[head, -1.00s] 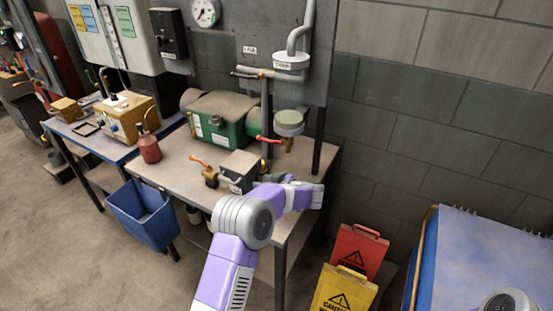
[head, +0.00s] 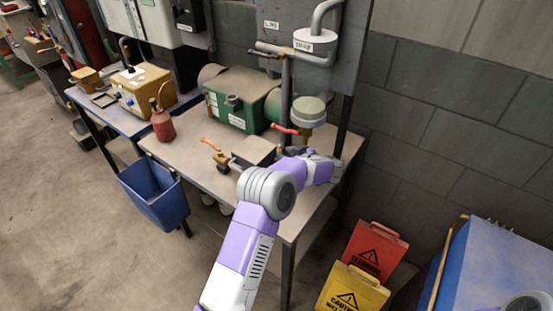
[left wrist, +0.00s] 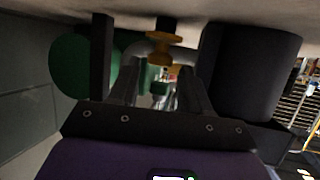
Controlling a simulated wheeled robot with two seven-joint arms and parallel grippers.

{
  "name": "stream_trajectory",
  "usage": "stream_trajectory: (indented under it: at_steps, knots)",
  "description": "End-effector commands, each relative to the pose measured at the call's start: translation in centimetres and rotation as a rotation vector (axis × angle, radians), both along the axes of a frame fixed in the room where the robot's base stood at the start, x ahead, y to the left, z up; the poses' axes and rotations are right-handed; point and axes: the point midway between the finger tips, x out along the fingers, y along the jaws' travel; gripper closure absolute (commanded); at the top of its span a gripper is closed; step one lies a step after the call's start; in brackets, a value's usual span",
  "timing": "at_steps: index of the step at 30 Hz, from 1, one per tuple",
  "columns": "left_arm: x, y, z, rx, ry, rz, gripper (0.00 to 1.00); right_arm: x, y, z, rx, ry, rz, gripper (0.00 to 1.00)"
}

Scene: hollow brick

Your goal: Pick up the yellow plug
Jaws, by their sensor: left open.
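A yellow-orange, brass-like flanged piece (left wrist: 170,50) shows in the left wrist view, just ahead of and between the fingers. It may be the yellow plug; I cannot tell for sure. My left gripper (left wrist: 158,72) is open, with its fingers apart on both sides of the line to that piece. In the head view my left gripper (head: 284,155) is low over the workbench, at the dark box, and its fingertips are hard to make out. No separate yellow plug is clear in the head view. My right gripper is out of view.
The workbench (head: 195,170) carries a green tank (head: 232,108), a brass valve with an orange handle (head: 221,160), a dark grey-topped box (head: 252,150) and a red bottle (head: 163,126). Pipes rise behind my gripper. A blue bin (head: 155,195) hangs in front; caution signs (head: 352,290) stand right.

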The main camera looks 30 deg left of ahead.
Motion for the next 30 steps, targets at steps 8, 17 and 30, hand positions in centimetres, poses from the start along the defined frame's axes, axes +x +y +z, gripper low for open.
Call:
stream_trajectory:
  at_steps: [8, 17, 30]
  knots:
    - [1.2, 3.2, -1.5, 0.000, -0.003, 0.002, 0.52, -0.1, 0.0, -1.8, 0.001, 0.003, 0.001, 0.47]
    - [1.3, 3.4, -1.4, 0.001, -0.002, -0.001, 0.58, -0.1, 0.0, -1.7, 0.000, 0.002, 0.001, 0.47]
    - [1.3, 3.4, -1.4, 0.000, -0.002, 0.000, 0.95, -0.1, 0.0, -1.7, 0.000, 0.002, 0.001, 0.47]
